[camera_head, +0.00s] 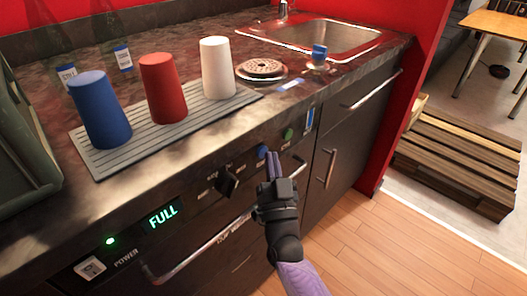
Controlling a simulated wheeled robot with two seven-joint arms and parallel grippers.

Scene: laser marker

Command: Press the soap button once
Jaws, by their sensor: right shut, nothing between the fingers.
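A round blue button (262,151) and a round green button (288,134) sit on the dark front panel below the counter edge. The small labels beside them are too blurred to read, so I cannot tell which is the soap button. My right gripper (272,158) is shut and empty, its fingertips just right of the blue button and below left of the green one. I cannot tell whether the fingertips touch the panel. My left gripper is not in view.
A black knob (228,183), a lit FULL display (163,216) and a POWER switch (90,267) lie along the panel. Blue (99,110), red (163,88) and white (217,68) cups stand on a grey ribbed mat (115,160). A metal handle (215,240) runs below.

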